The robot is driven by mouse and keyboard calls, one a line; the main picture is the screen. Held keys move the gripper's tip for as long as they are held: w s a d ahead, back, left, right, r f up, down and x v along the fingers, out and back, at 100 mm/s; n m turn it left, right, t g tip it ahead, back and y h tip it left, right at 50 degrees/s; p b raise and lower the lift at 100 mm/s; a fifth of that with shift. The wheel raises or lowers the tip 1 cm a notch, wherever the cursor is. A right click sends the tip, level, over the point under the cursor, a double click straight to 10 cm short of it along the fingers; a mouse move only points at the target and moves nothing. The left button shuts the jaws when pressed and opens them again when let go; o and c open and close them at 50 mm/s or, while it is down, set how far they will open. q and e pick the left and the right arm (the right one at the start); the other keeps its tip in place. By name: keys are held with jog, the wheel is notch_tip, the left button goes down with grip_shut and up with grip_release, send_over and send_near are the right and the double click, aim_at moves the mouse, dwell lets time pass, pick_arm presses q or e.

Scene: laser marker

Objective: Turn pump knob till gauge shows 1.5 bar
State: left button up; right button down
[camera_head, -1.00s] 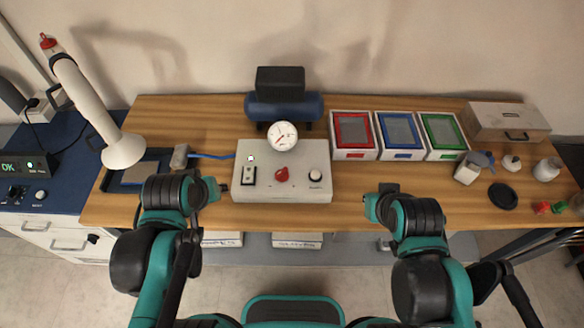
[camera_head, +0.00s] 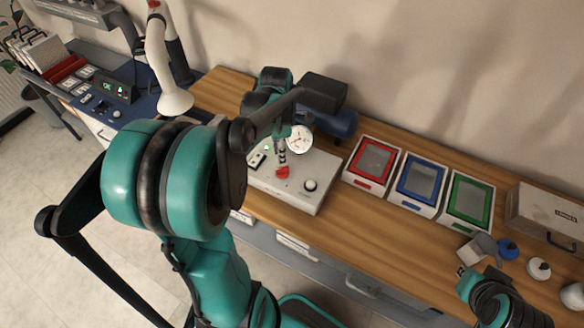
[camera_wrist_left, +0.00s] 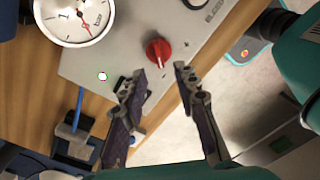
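The pump unit is a light grey box (camera_head: 308,190) on the wooden bench. In the head view my left gripper (camera_head: 282,153) hangs above the red knob. My right gripper (camera_head: 468,284) is at lower right, fingers unclear.
A dark blue pump body (camera_head: 343,123) stands behind the box. Red (camera_head: 371,163), blue (camera_head: 419,182) and green (camera_head: 467,200) framed trays stand to the right. A blue cable (camera_wrist_left: 79,108) runs beside the box. Bench in front of the trays is clear.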

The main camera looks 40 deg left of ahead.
aim_at(280, 169)
pick_arm(q)
notch_tip(280, 169, down, 7)
jog(key=shift+a+r+b, duration=0.1)
jog(key=shift+r+b, duration=0.05)
jog(key=shift+b, duration=0.8)
jog(key=shift+c, duration=0.3)
grip_shut()
